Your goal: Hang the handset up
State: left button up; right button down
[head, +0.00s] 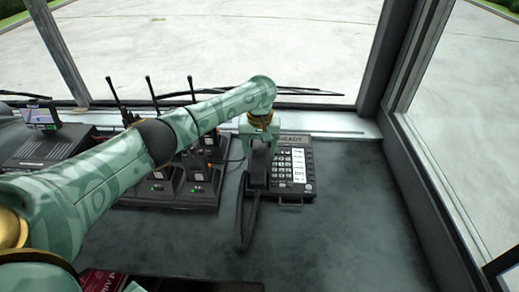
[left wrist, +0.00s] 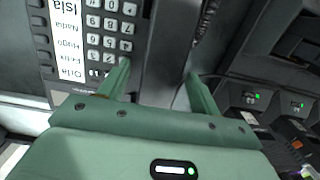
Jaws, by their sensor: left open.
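The desk phone (head: 293,172) stands on the dark dashboard, with a keypad, name labels and a display reading "READY". The dark handset (head: 257,177) lies along the phone's left side, seemingly in its cradle; how fully it is seated I cannot tell. Its black cord (head: 243,222) loops toward me over the dashboard. My left gripper (head: 262,150) points down over the handset's far part, open. In the left wrist view its fingers (left wrist: 160,88) stand apart on either side of the dark handset (left wrist: 168,50), next to the keypad (left wrist: 108,32). My right gripper is not in view.
Several radios with antennas stand in chargers (head: 200,185) left of the phone, partly hidden by my left arm. A small screen (head: 39,116) sits at far left. The windshield ledge is behind. The dashboard (head: 345,225) is clear in front and right of the phone.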

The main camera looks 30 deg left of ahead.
pick_arm(q)
notch_tip(320, 180, up, 16)
jog(key=p, duration=0.8)
jog(key=shift+w, duration=0.2)
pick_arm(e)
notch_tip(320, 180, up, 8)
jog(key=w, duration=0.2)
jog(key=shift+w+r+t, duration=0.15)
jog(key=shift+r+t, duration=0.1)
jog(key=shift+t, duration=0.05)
pick_arm(q)
jog(key=shift+f, duration=0.1)
